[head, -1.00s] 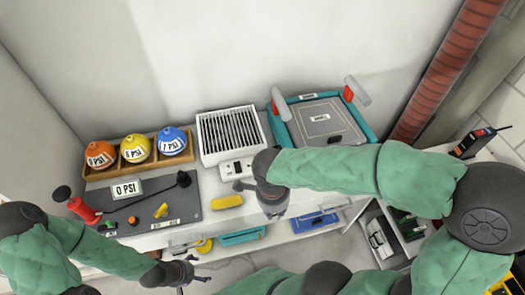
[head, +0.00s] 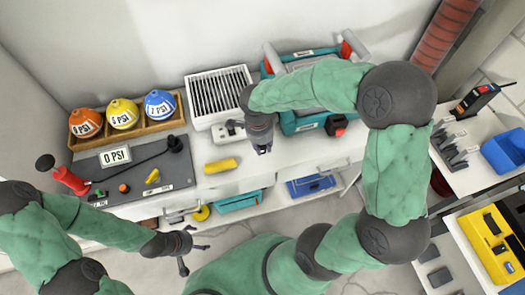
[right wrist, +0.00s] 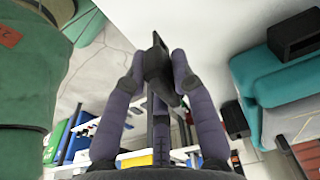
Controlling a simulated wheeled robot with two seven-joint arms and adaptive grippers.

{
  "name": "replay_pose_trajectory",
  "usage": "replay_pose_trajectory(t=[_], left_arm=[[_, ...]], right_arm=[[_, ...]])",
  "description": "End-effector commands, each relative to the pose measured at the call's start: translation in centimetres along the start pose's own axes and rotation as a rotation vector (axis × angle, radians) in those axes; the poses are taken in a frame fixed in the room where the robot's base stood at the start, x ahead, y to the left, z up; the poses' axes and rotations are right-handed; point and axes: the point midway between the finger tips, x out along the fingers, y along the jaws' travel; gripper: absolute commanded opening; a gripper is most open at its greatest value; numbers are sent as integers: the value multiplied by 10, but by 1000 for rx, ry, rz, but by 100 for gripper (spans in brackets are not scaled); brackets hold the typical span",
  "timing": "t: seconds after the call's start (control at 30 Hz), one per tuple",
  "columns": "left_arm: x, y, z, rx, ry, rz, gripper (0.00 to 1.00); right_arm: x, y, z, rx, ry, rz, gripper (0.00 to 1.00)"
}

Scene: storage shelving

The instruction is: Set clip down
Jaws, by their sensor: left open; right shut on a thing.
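My right gripper (head: 262,148) is over the white shelf top, in front of the white grilled unit and left of the teal case. In the right wrist view its fingers (right wrist: 157,75) are shut on a small dark piece, which I take to be the clip (right wrist: 157,62). The clip is held up between the fingertips; it is too small to make out in the head view. My left gripper (head: 193,248) is open and empty, low in front of the shelf.
The white grilled unit (head: 217,92) and teal case (head: 309,122) stand at the back; my right arm hides part of the case. A yellow piece (head: 220,165) lies near the front edge. A grey mat (head: 125,190) and a wooden ball tray (head: 139,133) are left.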

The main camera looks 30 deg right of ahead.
Motion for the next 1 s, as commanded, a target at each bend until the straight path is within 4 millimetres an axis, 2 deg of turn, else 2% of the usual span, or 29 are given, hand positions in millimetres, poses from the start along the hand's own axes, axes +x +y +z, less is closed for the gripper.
replay_pose_trajectory(t=[0.13,0.3,0.77,0.8,0.83,0.87,1.0], left_arm=[[6,-2,0,0,0,0,82],[14,-5,-1,0,0,0,82],[19,-7,-1,0,0,0,82],[17,-6,-1,0,0,0,82],[17,-6,-1,0,0,0,82],[17,-6,-1,0,0,0,82],[17,-6,-1,0,0,0,82]], right_arm=[[13,-8,0,2,0,2,0],[38,-7,2,0,1,2,0],[43,-7,3,1,0,0,0],[42,-7,3,0,0,0,37],[42,-7,3,0,0,0,46],[42,-7,3,0,0,0,50],[42,-7,3,0,0,0,50]])
